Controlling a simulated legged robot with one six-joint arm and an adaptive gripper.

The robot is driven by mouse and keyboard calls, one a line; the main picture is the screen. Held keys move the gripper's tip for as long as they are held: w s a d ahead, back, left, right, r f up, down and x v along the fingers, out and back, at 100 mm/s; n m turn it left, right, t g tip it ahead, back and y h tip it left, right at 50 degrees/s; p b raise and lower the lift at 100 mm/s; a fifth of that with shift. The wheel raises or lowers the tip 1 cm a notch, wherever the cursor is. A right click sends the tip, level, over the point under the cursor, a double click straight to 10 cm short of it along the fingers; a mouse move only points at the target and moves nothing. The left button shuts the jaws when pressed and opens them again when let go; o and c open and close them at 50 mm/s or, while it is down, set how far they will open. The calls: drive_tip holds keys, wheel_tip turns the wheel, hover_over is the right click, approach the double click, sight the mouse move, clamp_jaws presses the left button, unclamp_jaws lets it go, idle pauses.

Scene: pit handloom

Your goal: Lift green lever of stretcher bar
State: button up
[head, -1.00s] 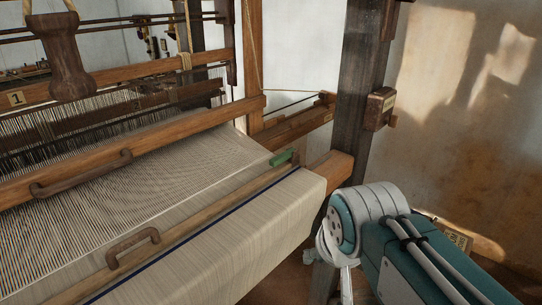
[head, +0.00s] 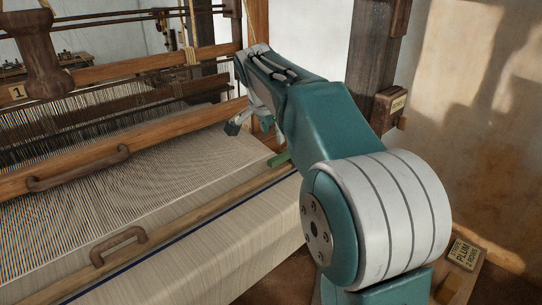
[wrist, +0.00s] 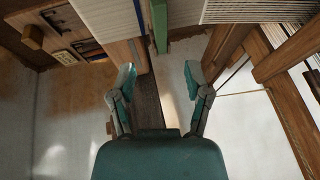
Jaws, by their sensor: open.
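The green lever (head: 279,159) lies at the far right end of the wooden stretcher bar (head: 190,208), which runs diagonally across the pale cloth in the head view. The lever also shows at the top of the wrist view (wrist: 160,25), beside the dark blue stripe. My gripper (head: 250,128) is open and empty, a little above and behind the lever in the head view. In the wrist view my gripper (wrist: 158,72) has its two fingers spread wide, with the lever beyond them and not between them. My forearm hides part of the loom's right side.
A dark upright post (head: 372,75) with a small wooden box (head: 388,107) stands behind my arm. A beam with a curved handle (head: 80,172) crosses the warp at left. A label reading PLUM (head: 463,252) is at lower right. The space above the cloth is free.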

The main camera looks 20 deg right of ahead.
sight(277, 158)
drive_tip(key=x, duration=1)
drive_tip(key=shift+f, duration=0.25)
drive_tip(key=shift+a, duration=0.1)
drive_tip(key=shift+c, duration=0.3)
